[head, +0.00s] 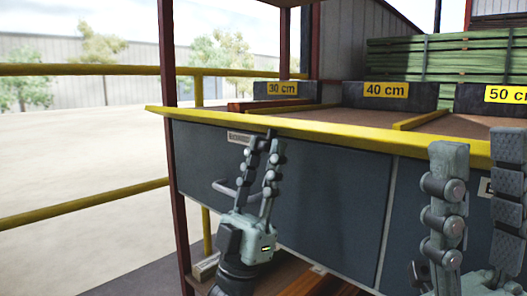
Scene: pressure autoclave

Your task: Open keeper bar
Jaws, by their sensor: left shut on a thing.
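A long yellow bar (340,133), apparently the keeper bar, runs along the rack's upper front edge above dark grey panels. My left gripper (266,139) points up with its fingertips close together at the bar's lower edge. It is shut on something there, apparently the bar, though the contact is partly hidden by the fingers. A grey handle (224,189) on the panel passes behind the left gripper's fingers. My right gripper (480,147) is at the right, in front of the panels, with its two fingers wide apart and nothing visible between them.
Dark blocks labelled 30 cm (273,90), 40 cm (390,95) and 50 cm (490,98) stand on the rack behind the bar. A dark red post (170,60) rises at the rack's left. Yellow railings (80,70) stand beyond it. Green boards (430,60) are stacked behind.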

